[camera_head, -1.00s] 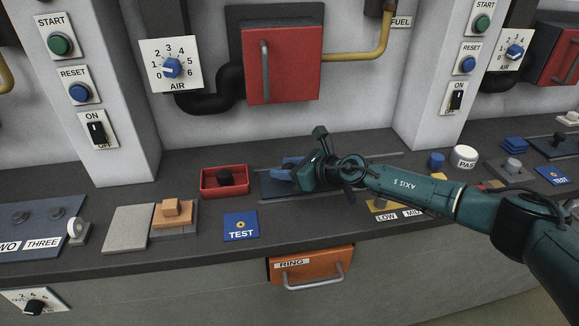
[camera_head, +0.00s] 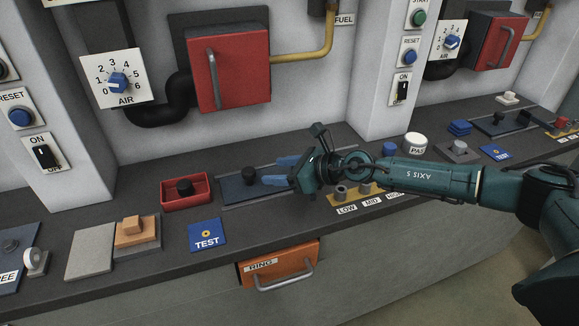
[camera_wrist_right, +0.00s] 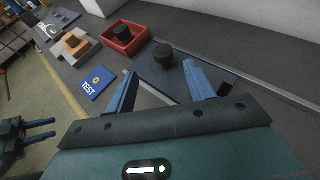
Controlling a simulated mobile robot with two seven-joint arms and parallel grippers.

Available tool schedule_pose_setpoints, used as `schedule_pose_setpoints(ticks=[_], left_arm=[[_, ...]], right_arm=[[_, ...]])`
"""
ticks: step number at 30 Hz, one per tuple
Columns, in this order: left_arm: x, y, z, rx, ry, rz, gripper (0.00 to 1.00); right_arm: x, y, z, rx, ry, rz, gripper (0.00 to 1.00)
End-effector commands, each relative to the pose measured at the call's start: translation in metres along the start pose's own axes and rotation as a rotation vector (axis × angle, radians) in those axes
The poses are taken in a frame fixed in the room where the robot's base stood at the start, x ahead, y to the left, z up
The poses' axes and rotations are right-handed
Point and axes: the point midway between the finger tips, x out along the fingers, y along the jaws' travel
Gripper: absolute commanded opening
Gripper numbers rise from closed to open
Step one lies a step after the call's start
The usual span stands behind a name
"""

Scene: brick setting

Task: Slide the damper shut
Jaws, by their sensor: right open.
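The damper is a dark blue plate (camera_head: 233,192) with a black knob (camera_head: 249,175), lying between two rails on the counter, just right of a red tray. My right gripper (camera_head: 270,170) is open, its blue fingers reaching left over the plate. The knob stands left of the fingertips in the head view, apart from them. In the right wrist view the knob (camera_wrist_right: 163,58) stands beyond the two fingertips (camera_wrist_right: 160,72), not between them, and nothing is held. My left gripper (camera_wrist_right: 54,128) shows at the left edge of that view, its fingers apart and empty.
The red tray (camera_head: 170,204) with a black knob stands left of the plate. A blue TEST plate (camera_head: 207,234) lies in front of it. LOW and MID controls (camera_head: 345,197) sit below my right arm. A red door (camera_head: 232,78) hangs on the wall above.

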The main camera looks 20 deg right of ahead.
Motion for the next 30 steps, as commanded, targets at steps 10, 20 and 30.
schedule_pose_setpoints(ticks=[10, 20, 30], left_arm=[[0.001, 0.001, -0.002, -0.003, 0.005, 0.000, 0.36], [0.001, 0.002, -0.003, -0.004, 0.009, 0.002, 0.36], [0.000, 0.002, -0.004, -0.004, 0.010, 0.003, 0.36]], right_arm=[[-0.029, 0.001, 0.000, 0.000, 0.001, 0.002, 0.53], [-0.028, 0.001, 0.000, -0.001, 0.000, 0.002, 0.53], [0.000, 0.077, 0.038, 0.450, -0.284, 0.064, 0.53]])
